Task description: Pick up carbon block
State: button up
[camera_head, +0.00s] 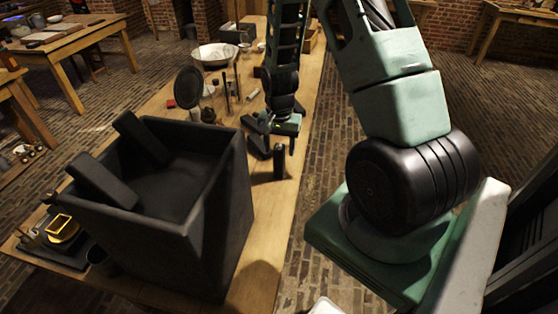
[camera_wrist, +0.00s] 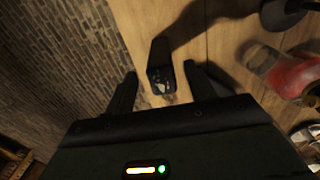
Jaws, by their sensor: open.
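A dark upright block (camera_wrist: 161,70), which I take to be the carbon block, shows between my fingers in the wrist view, with a gap on both sides. Its near end looks grey and speckled. In the head view it appears to be the small black upright piece (camera_head: 279,163) near the table's right edge. My gripper (camera_head: 278,142) is open and empty, pointing down just behind that piece. In the wrist view my gripper (camera_wrist: 159,72) has its two fingers spread. I cannot tell the exact height of the fingertips over the block.
A large black open box (camera_head: 215,215) with two dark slabs (camera_head: 105,180) leaning in it stands nearer on the wooden table (camera_head: 262,268). Rods, a round dark disc (camera_head: 189,87) and a white bowl (camera_head: 214,54) stand farther back. A red item (camera_wrist: 292,76) lies right of the block.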

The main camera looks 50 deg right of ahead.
aim_at(279, 158)
jog(key=shift+w+d+f+p, duration=0.1)
jog(key=shift+f+p, duration=0.3)
jog(key=shift+f, duration=1.05)
jog(key=shift+w+d+f+p, duration=0.1)
jog(key=shift+f+p, duration=0.3)
jog(key=shift+f, duration=1)
grip_shut()
